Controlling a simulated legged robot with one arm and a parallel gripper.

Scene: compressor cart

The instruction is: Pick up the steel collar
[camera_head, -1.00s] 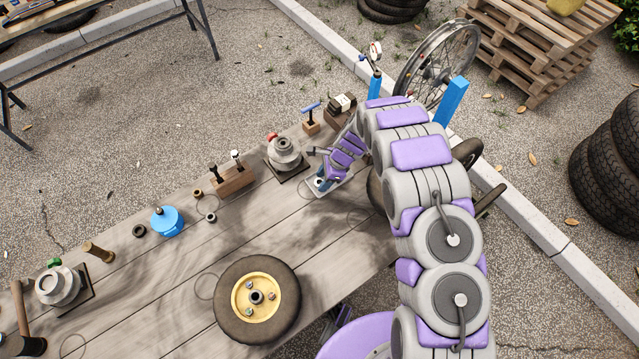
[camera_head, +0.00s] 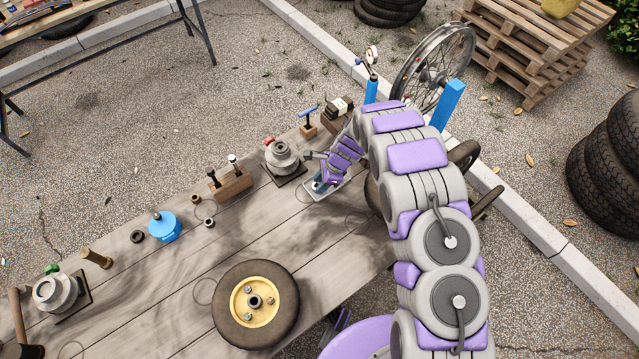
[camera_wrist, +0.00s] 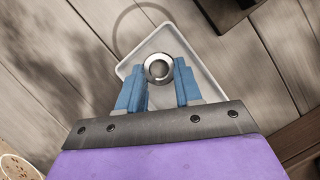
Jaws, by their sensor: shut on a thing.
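The steel collar (camera_wrist: 158,68) is a shiny grey ring with a dark hole. In the wrist view it sits between the blue fingertips of my gripper (camera_wrist: 161,78), which is shut on it. Below it is a shallow pale tray (camera_wrist: 191,58). I cannot tell whether the collar touches the tray or is slightly above it. In the head view my gripper (camera_head: 317,186) is low over the tray (camera_head: 335,188) at the table's right part, and the collar is hard to make out there.
A grey stepped unit with a red knob (camera_head: 281,156) stands just left of the tray. A wooden block with upright tools (camera_head: 230,184), small rings (camera_head: 209,222), a blue canister (camera_head: 164,227) and a yellow-hubbed wheel (camera_head: 254,304) are also on the wooden table (camera_head: 190,290).

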